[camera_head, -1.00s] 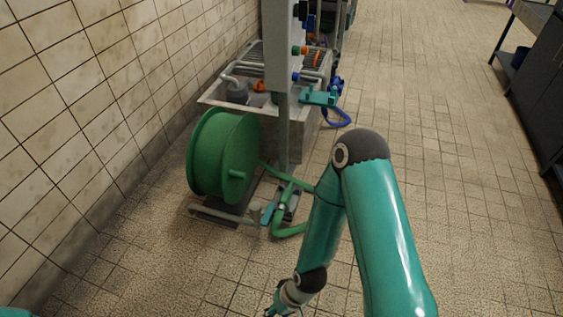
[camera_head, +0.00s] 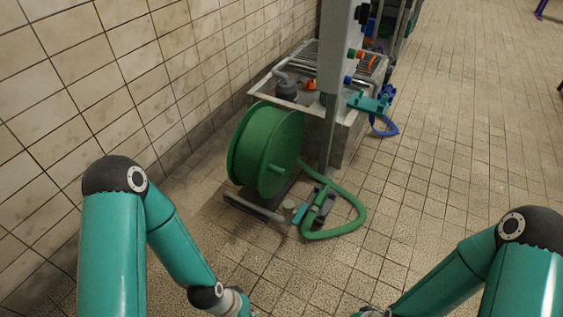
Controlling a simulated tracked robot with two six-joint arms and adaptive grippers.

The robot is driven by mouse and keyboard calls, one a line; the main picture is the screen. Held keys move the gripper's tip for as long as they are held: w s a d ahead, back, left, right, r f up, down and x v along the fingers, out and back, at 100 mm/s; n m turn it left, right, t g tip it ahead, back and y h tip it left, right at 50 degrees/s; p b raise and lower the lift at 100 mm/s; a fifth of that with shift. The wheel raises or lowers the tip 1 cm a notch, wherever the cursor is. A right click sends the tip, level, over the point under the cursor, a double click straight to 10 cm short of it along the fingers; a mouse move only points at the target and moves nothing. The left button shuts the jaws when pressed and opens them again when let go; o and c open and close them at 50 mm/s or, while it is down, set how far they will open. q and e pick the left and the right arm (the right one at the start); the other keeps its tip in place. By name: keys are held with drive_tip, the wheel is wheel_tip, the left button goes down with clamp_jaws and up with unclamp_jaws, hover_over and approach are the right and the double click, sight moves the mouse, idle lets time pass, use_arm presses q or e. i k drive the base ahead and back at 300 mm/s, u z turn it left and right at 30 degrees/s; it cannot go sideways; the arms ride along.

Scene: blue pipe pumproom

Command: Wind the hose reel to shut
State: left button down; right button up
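The green hose reel (camera_head: 262,146) stands on a low base on the floor, left of a grey post. A green hose (camera_head: 352,212) runs from it and loops on the tiles to the right. A small crank knob (camera_head: 274,168) shows on the reel's near face. A small teal lever (camera_head: 300,213) sits by the base. My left arm comes down at the lower left and my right arm at the lower right. Both grippers are mostly cut off by the bottom edge, short of the reel, and their fingers cannot be made out.
A grey basin (camera_head: 347,117) with a dark pump (camera_head: 286,90) stands behind the reel. The grey post (camera_head: 335,70) rises at its front. A tiled wall (camera_head: 110,60) bounds the left. Open tiled floor lies to the right.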

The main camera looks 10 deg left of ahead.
sight(265, 148)
drive_tip(key=z, duration=0.05)
drive_tip(key=i, duration=1)
drive_tip(key=u, duration=0.05)
